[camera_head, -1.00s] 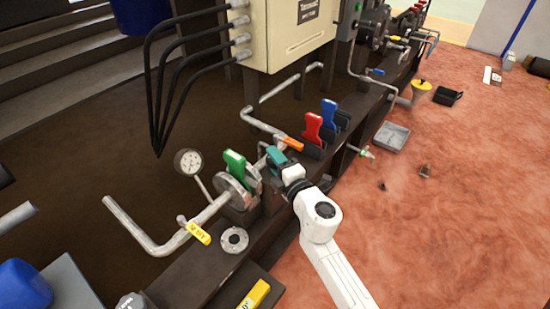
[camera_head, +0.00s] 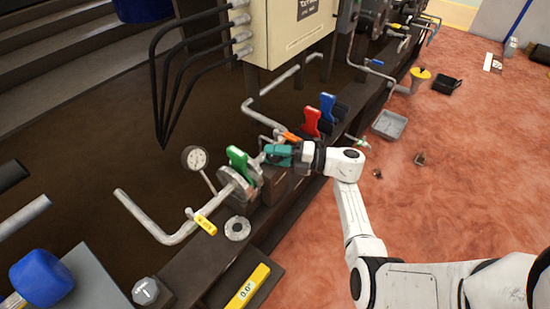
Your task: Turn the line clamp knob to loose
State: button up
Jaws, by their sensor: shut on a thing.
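My gripper (camera_head: 279,154) is at the pipe line in the middle of the head view, between the green handle and the red handle. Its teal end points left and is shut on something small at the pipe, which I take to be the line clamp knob. The knob itself is hidden by the gripper, so its setting cannot be read. An orange lever (camera_head: 291,137) lies just behind the gripper. The green handle (camera_head: 237,164) stands upright on a round flange to the left.
A red handle (camera_head: 312,122) and a blue handle (camera_head: 327,108) stand close behind. A gauge (camera_head: 195,158), a yellow tag (camera_head: 206,225) and a loose flange ring (camera_head: 237,228) are at left. A grey tray (camera_head: 389,124) lies on the mostly clear floor at right.

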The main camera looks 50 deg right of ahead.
jog(key=n+g+y+b, duration=0.2)
jog(key=shift+d+f+y+b, duration=0.1)
jog(key=shift+f+y+b, duration=0.15)
jog(key=shift+y+b, duration=0.15)
jog(key=shift+r+n+g+y+b, duration=0.1)
jog(key=shift+n+g+y+b, duration=0.4)
jog(key=shift+n+y+b, duration=0.15)
jog(key=shift+r+g, duration=0.1)
jog(key=shift+g, duration=0.2)
jog(key=o, duration=0.7)
jog(key=v, duration=1)
jog(key=shift+s+d+p, duration=0.15)
jog(key=shift+d+p, duration=0.1)
jog(key=shift+p, duration=0.05)
